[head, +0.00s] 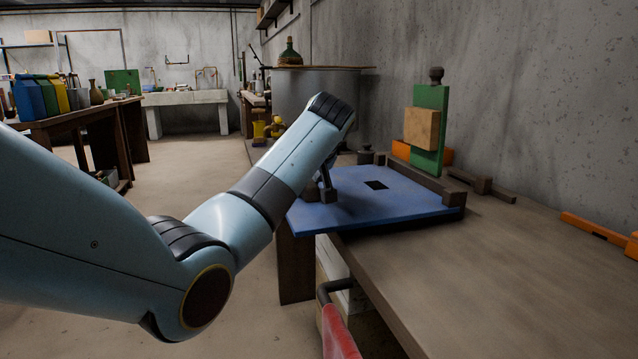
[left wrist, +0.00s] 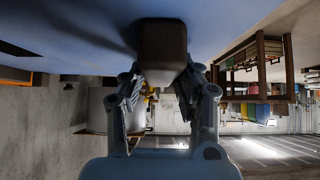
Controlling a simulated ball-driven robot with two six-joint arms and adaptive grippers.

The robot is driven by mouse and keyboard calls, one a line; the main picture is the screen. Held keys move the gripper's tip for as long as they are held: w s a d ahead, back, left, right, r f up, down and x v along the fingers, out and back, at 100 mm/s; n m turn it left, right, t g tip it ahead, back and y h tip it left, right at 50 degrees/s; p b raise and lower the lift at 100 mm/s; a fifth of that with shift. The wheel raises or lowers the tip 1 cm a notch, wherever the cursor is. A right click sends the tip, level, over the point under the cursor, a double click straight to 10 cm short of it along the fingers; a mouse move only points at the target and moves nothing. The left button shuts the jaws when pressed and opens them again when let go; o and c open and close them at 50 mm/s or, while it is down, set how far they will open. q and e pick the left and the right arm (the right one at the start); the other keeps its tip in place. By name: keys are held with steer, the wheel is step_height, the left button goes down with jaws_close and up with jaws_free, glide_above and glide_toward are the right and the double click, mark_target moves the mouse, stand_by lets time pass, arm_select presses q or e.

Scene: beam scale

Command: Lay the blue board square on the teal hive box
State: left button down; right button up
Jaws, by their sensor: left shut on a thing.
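The blue board (head: 405,206) is a flat slab with a dark square opening, over the far part of the bench and overhanging its left edge. My left gripper (head: 326,187) is at the board's left part. In the left wrist view its fingers (left wrist: 160,88) are shut on a brown knob (left wrist: 162,45) beside the blue board (left wrist: 75,25). A dark shadow lies under the board's near edge; I cannot tell what supports it. The teal hive box is not seen in either view. My right gripper is not in view.
A brown wooden rail (head: 425,180) runs along the board's right side. Behind it stands a green upright panel (head: 430,128) with a wooden block. Orange bars (head: 595,227) lie along the wall. The near bench top (head: 480,275) is clear. A red object (head: 338,335) is at the bench's front.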

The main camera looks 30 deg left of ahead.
arm_select(q)
steer(key=shift+r, duration=0.5)
step_height(320, 180, up, 3)
steer(key=shift+r+p, duration=0.1)
steer(key=shift+p, duration=0.65)
steer(key=s+a+p, duration=0.3)
steer(key=s+a, duration=0.9)
steer(key=s, duration=0.2)
steer(key=s+d+r+m+h, duration=0.3)
steer(key=d+m, duration=0.4)
steer(key=d, duration=0.4)
steer(key=s+d+r+m+h+p, duration=0.1)
steer(key=s+d+r+m+h, duration=0.2)
steer(key=d+m+h, duration=0.3)
steer(key=s+d+r+m+h+p, duration=0.1)
steer(key=s+d+r+m+h, duration=0.2)
steer(key=d+m, duration=0.4)
steer(key=shift+s+d+r+m+g+h, duration=0.4)
steer(key=shift+d+h, duration=0.7)
steer(key=shift+d, duration=3.25)
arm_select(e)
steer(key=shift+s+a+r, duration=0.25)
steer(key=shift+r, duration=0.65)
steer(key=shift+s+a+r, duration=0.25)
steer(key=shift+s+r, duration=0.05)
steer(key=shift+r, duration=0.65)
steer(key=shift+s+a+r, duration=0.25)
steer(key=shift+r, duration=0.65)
